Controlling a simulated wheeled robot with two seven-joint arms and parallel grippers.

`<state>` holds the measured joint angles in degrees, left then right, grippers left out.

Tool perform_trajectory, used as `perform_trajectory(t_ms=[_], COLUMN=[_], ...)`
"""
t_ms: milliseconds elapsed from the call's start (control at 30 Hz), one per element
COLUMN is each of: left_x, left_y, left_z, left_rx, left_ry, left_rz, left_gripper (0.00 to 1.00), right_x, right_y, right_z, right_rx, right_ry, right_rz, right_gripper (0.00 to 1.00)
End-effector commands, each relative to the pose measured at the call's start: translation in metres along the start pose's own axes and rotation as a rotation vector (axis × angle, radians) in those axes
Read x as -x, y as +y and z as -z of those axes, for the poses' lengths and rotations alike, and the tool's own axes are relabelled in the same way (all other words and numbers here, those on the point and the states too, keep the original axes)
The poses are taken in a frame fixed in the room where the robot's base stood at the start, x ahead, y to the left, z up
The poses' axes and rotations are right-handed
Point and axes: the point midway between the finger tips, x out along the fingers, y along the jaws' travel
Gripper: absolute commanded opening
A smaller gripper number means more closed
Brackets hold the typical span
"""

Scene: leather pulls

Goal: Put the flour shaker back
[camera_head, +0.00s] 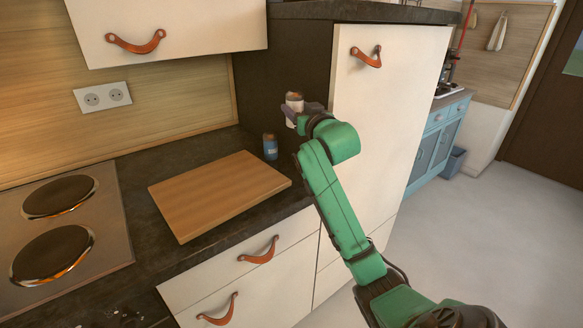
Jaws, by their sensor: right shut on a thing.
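The flour shaker (294,99) appears to be the small whitish container with a brown top in the middle of the head view. My right gripper (294,110) is shut on it and holds it in front of the dark cabinet side. Part of the shaker is hidden by the gripper. A small blue container (270,146) stands on the dark counter (142,178), just below and left of the held shaker. My left gripper does not show.
A wooden board (217,194) lies on the counter. A stove with two round plates (60,198) is at the left. A tall white cabinet door (385,120) stands right of the counter, behind my arm. An upper cabinet (190,30) overhangs the counter. Open floor lies to the right.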

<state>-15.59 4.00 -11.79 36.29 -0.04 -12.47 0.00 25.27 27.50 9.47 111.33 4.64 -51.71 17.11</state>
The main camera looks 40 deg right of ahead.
Motion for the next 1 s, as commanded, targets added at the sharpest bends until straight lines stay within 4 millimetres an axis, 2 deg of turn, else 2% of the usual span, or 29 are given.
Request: perform_trajectory(t_ms=[33,100,200,333,500,633,933,967,1000], left_x=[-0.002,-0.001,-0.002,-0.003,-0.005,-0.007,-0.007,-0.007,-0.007], left_y=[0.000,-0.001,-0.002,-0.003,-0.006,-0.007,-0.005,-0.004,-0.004], left_z=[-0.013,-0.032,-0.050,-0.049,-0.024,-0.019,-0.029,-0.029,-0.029], left_rx=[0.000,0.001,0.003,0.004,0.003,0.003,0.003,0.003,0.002], left_ry=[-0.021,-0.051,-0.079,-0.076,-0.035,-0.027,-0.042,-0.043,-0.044], left_rz=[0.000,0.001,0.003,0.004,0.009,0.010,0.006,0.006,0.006], left_gripper=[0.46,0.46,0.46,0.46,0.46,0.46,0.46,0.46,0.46], right_x=[0.000,0.000,0.000,0.000,0.000,0.000,-0.001,-0.001,-0.001], right_y=[-0.001,-0.001,-0.001,-0.001,-0.001,-0.001,-0.001,-0.001,-0.001], right_z=[-0.021,-0.045,-0.079,-0.114,-0.141,-0.166,-0.171,-0.172,-0.172], right_rx=[-0.001,-0.002,-0.003,-0.002,0.000,0.000,0.001,0.000,0.001], right_ry=[-0.008,-0.008,-0.009,-0.005,-0.002,-0.003,0.001,-0.001,0.000], right_rz=[0.001,0.001,0.002,0.001,0.002,0.001,0.002,0.002,0.002], right_gripper=[0.00,0.00,0.00,0.00,0.00,0.00,0.00,0.61,0.77])
